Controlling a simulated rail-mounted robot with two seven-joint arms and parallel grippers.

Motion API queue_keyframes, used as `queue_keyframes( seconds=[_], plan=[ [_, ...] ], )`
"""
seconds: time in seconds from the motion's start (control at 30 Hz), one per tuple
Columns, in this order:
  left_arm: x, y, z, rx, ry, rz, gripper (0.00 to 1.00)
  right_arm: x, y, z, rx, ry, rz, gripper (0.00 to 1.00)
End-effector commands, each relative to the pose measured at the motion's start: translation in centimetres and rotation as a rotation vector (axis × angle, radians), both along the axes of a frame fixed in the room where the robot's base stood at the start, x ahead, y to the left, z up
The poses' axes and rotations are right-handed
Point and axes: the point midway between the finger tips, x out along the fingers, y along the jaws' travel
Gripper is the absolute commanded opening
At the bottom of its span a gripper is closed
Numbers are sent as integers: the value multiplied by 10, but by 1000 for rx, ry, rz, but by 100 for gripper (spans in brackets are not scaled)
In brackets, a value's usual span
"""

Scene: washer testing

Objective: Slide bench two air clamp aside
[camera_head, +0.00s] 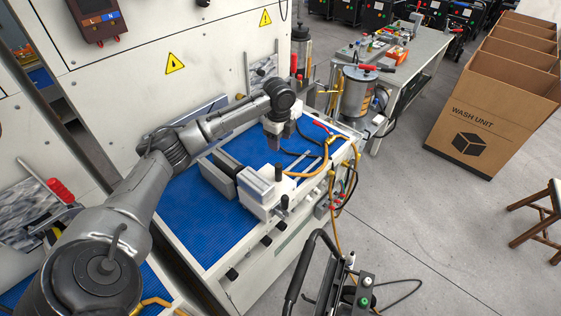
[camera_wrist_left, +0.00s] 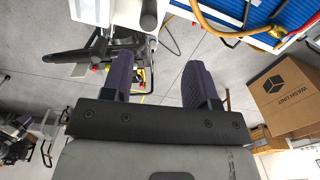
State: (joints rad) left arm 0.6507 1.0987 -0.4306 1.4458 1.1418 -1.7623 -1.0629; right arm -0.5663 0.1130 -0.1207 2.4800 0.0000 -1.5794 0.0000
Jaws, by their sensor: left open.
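The air clamp is most likely the pale grey block fixture (camera_head: 262,187) with a dark jaw plate, on the blue-matted bench (camera_head: 215,222) near its right front corner. My left gripper (camera_head: 274,141) hangs just above and behind the fixture, its fingers pointing down; contact cannot be told. White parts, perhaps of the fixture, show at the top edge of that view. My right gripper is not in view.
Yellow and black hoses (camera_head: 304,172) loop beside the fixture on the bench's right. A metal canister (camera_head: 356,92) stands behind. A black-handled cart (camera_head: 318,262) stands before the bench. A wash unit carton (camera_head: 480,125) and open floor lie to the right.

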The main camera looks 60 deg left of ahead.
Motion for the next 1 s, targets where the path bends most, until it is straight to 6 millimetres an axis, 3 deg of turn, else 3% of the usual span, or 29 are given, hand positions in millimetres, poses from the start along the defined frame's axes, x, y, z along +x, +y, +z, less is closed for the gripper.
queue_keyframes(
  seconds=[0.2,0.47,1.0],
  plan=[
    [-3,-4,0,-15,22,-260,54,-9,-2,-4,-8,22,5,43],
    [-3,-5,-13,-14,25,-339,54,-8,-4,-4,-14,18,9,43],
    [-3,-5,-107,-14,24,-337,54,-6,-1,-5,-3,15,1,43]
  ],
)
